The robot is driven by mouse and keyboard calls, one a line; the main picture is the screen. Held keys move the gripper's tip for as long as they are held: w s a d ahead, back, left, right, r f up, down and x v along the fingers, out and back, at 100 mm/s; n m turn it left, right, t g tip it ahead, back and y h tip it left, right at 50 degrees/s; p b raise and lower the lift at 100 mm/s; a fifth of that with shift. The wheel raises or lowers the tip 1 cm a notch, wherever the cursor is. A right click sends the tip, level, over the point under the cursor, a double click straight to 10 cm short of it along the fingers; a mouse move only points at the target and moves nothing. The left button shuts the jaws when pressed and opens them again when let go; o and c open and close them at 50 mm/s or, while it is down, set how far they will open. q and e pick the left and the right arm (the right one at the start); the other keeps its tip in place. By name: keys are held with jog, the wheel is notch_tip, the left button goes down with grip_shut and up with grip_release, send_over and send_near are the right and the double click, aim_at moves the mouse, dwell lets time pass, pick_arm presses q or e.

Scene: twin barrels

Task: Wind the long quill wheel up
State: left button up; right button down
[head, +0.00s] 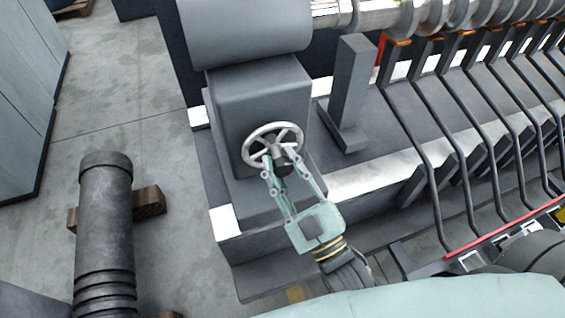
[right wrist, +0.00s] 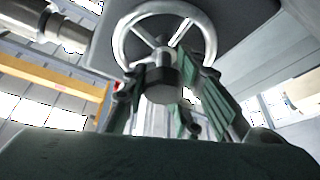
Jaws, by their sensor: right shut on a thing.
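A silver spoked handwheel (head: 257,133) is mounted on the front of a grey machine housing (head: 262,95). The wheel (right wrist: 124,45) also fills the upper middle of the right wrist view, with a dark round hub (right wrist: 162,88) at its centre. My right gripper (head: 283,168) reaches up from below in the head view. Its fingers are at the wheel's hub and lower rim, shut on the wheel. In the right wrist view its fingers (right wrist: 165,95) stand on both sides of the hub. The exact contact points are partly hidden. My left gripper is not in view.
A dark barrel-like cylinder (head: 105,225) rests on wooden blocks (head: 149,201) at the left. A grey upright post (head: 352,85) stands right of the housing. A row of bent dark bars (head: 425,155) fills the right side. Bare floor (head: 110,105) lies at the upper left.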

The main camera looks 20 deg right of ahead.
jog(key=shift+d+r, duration=0.1)
jog(key=shift+r, duration=0.3)
jog(key=c, duration=1.9)
grip_release()
jog(key=o, duration=0.4)
jog(key=shift+d+f, duration=0.15)
jog(key=shift+d, duration=0.05)
jog(key=shift+a, duration=0.15)
jog(key=shift+s+f, duration=0.1)
jog(key=shift+f, duration=0.05)
jog(key=v, duration=1.2)
